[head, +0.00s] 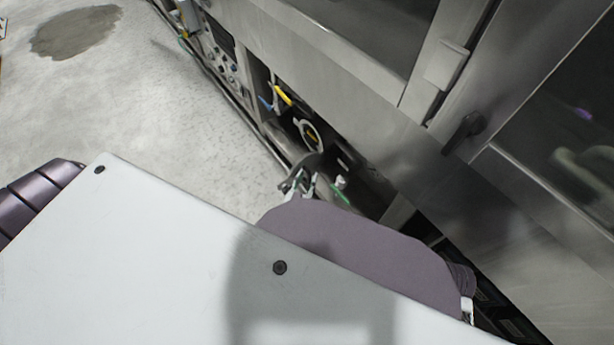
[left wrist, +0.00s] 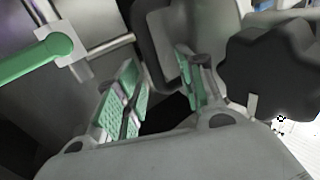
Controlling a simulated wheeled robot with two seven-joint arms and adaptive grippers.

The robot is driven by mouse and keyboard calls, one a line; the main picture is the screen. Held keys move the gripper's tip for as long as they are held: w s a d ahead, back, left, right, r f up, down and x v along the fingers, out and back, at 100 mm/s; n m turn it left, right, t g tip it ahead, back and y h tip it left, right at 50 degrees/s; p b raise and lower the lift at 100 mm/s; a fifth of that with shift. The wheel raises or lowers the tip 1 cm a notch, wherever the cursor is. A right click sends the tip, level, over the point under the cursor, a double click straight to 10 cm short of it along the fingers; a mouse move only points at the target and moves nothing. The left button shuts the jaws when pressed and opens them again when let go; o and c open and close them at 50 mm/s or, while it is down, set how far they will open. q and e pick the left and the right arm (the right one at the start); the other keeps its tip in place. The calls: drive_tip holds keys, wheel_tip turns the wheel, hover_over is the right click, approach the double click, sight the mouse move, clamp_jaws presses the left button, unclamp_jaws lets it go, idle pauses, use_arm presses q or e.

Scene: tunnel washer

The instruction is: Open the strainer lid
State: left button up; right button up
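My left gripper (head: 298,184) is low beside the open lower bay of the steel machine, partly hidden by my arm. In the left wrist view its two green-padded fingers (left wrist: 158,92) stand apart. A grey rounded part (left wrist: 160,45) lies beyond and partly between the fingers; I cannot tell whether they touch it. A dark lobed knob (left wrist: 268,68) is just right of the fingers. A pale ring-shaped part (head: 309,134) sits in the bay just above the gripper. I cannot tell for sure which part is the strainer lid. My right gripper cannot be made out.
A green valve handle (left wrist: 38,60) is left of the fingers. Yellow (head: 284,93) and blue (head: 265,103) handles are farther along the bay. The steel machine (head: 400,165) rises at the right. Pale floor (head: 170,110) is open at the left, with a dark stain (head: 76,32).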

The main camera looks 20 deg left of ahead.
use_arm(q)
drive_tip(key=shift+s, duration=2.75)
